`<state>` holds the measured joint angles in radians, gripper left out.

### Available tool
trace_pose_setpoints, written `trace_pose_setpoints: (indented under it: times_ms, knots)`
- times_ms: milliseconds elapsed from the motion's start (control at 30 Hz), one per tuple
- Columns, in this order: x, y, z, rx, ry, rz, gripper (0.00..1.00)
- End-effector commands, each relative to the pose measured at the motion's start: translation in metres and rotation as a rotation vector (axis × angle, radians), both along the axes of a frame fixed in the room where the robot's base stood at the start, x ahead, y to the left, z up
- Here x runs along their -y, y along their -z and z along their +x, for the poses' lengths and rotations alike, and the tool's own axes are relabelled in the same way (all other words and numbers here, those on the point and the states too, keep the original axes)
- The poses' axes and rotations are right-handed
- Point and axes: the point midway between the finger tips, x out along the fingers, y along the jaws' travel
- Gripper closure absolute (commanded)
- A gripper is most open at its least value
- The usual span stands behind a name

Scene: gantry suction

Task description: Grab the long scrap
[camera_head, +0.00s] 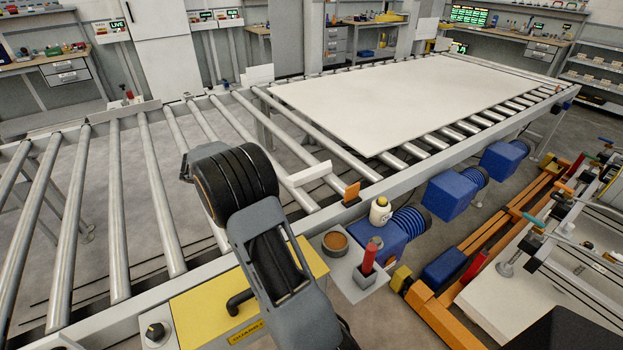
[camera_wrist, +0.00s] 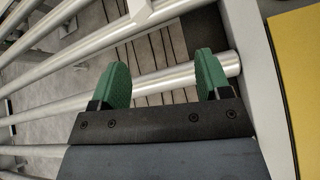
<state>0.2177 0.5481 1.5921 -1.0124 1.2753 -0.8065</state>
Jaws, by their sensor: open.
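A short white strip (camera_head: 308,174) lies across the rollers near the front rail; I cannot tell for sure that it is the long scrap. In the wrist view a pale piece (camera_wrist: 140,10) at the top edge, ahead of my gripper, may be its end. My gripper (camera_wrist: 163,80) shows in the wrist view with two green fingertips wide apart and nothing between them but a roller and the gap below. It hangs above the rollers beside the front rail. In the head view my wrist hides the fingers.
A large white sheet (camera_head: 400,98) covers the far rollers. A yellow guard panel (camera_head: 215,315), an orange block (camera_head: 352,192), a brown cup (camera_head: 335,242), a white bottle (camera_head: 380,210) and a red-handled tool (camera_head: 369,258) are along the front rail. Rollers at left (camera_head: 120,210) are bare.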

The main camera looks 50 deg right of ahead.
Motion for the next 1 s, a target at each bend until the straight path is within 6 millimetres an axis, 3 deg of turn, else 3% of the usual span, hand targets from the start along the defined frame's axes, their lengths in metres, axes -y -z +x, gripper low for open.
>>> trace_pose_setpoints:
  times_ms: [33, 100, 300, 700, 1000]
  knots:
    - [0.014, 0.014, 0.007, -0.061, -0.020, -0.033, 0.29]
    - [0.029, 0.025, 0.015, -0.136, -0.047, -0.075, 0.29]
    - [0.056, 0.043, 0.026, -0.262, -0.088, -0.145, 0.29]
    - [0.118, 0.070, 0.010, -0.291, -0.093, -0.158, 0.29]
    - [0.136, 0.078, 0.006, -0.289, -0.096, -0.158, 0.29]
